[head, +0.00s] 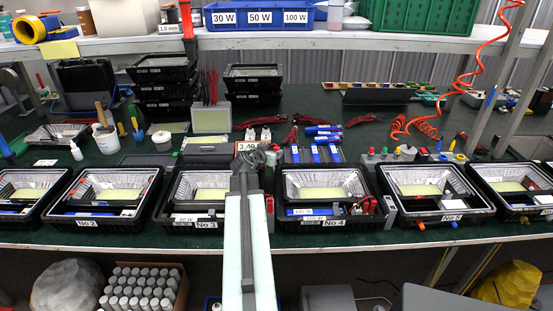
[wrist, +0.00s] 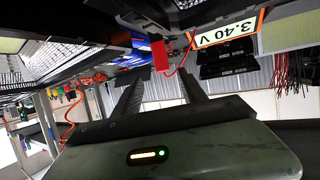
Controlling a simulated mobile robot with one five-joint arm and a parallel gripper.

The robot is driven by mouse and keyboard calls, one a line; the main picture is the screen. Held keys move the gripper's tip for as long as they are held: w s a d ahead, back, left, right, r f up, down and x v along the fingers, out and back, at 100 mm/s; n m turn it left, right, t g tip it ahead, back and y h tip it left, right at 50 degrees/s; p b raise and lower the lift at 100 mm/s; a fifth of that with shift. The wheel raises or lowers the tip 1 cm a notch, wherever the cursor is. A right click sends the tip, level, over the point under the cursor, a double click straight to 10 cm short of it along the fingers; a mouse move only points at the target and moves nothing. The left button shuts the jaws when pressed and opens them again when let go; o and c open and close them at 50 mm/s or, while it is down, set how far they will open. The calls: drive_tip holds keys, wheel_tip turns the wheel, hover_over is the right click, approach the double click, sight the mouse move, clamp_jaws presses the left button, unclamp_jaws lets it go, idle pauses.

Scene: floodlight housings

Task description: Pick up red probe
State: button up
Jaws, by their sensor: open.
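In the wrist view, a red block-like piece (wrist: 160,57) with a thin red wire beside it hangs just beyond the fingertips, between their lines; I take it for the red probe but cannot be sure. My gripper (wrist: 163,80) is open, its two dark fingers apart with nothing between them. In the head view, my gripper (head: 252,158) is over the middle of the bench, in front of the meter (head: 246,146) reading 3.40 V. A small red piece (head: 269,203) shows just right of my arm, between housings No 3 and No 4. My arm hides part of this area.
Housing No 3 (head: 165,213) and housing No 4 (head: 285,190) stand close on either side of my arm. More housings line the bench front. Red and black leads (head: 369,205) lie at No 4's right edge. Stacked black housings (head: 255,72) stand behind.

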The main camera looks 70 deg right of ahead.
sight(276, 150)
drive_tip(key=x, duration=0.2)
drive_tip(key=b+x, duration=0.1)
drive_tip(key=x, duration=0.1)
drive_tip(key=b+x, duration=0.1)
drive_tip(key=x, duration=0.1)
drive_tip(key=shift+w+f, duration=0.25)
drive_tip(key=shift+w, duration=0.05)
drive_tip(key=shift+a, duration=0.1)
clamp_jaws()
